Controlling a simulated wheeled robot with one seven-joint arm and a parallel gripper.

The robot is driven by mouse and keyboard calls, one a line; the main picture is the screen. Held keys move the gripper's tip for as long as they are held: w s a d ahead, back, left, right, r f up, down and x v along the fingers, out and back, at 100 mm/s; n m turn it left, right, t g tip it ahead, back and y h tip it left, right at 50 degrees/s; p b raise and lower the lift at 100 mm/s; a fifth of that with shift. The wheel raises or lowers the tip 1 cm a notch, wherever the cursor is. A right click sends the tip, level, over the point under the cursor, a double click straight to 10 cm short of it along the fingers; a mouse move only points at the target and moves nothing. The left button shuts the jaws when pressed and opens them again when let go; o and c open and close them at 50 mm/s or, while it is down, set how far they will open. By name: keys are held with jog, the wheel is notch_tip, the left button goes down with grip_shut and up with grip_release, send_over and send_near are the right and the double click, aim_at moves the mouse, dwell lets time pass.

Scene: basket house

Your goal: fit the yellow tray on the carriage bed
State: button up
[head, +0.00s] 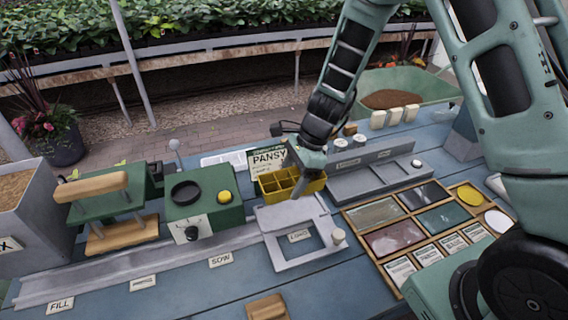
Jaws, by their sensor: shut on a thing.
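The yellow tray (278,184) has several open compartments. It is held at the right end by my gripper (308,168), which is shut on it, in the middle of the head view. The tray is behind the carriage bed (276,220), a pale grey plate with a square opening at the front, a white knob and a LOAD label. The tray's near side lies close to the bed's far edge; I cannot tell whether they touch. My gripper hides the tray's right end, and its fingertips are hard to make out.
A grey rail (140,268) runs left from the carriage. A green box (198,205) with a yellow button stands left of it, beside a green press with wooden handles (92,187). A PANSY card (267,160) stands behind the tray. A wooden compartment case (425,228) lies to the right.

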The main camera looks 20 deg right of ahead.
jog(key=shift+w+f, duration=0.1)
notch_tip(320, 180, down, 7)
jog(key=b, duration=0.6)
jog(key=shift+f+b, duration=0.1)
jog(key=shift+b, duration=0.2)
jog(key=shift+f+b, duration=0.5)
jog(key=shift+f, duration=0.2)
dwell(0.7)
jog(key=o, duration=1.3)
jog(key=shift+r, duration=0.1)
jog(key=shift+r+p, duration=3.8)
jog(key=shift+r, duration=0.15)
